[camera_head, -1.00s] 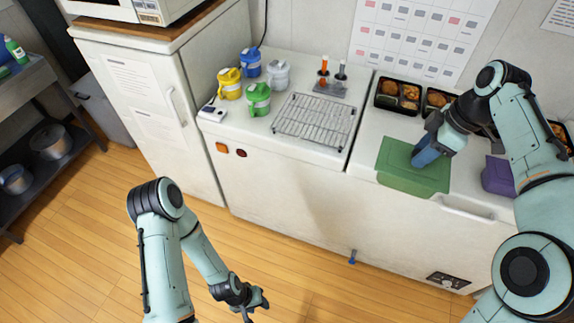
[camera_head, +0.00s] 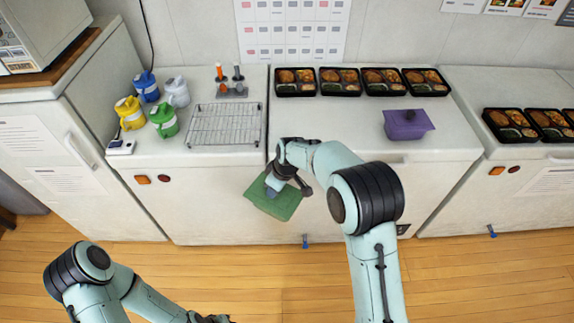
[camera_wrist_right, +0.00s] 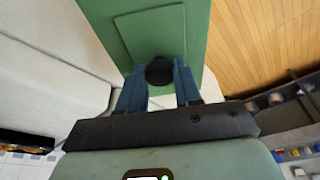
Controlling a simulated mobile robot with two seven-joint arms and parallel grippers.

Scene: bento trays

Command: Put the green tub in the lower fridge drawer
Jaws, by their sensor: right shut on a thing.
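The green tub (camera_head: 274,204) is off the counter, in front of its front face. My right gripper (camera_head: 273,187) is shut on it from above. In the right wrist view the blue fingers of my right gripper (camera_wrist_right: 159,78) close around the dark knob (camera_wrist_right: 159,71) on the green lid (camera_wrist_right: 150,32). The tub's sides are mostly hidden. My left gripper (camera_head: 212,319) is at the bottom edge, partly cut off, and its fingers cannot be read. A tall white cabinet with a handle, perhaps the fridge (camera_head: 42,150), stands at the left. I see no open drawer.
The white counter (camera_head: 350,125) carries several bento trays (camera_head: 340,82), a purple tub (camera_head: 408,124), a wire rack (camera_head: 225,124) and several colored jugs (camera_head: 163,120). Another white unit (camera_head: 535,200) stands at the right. The wooden floor (camera_head: 300,285) in front is clear.

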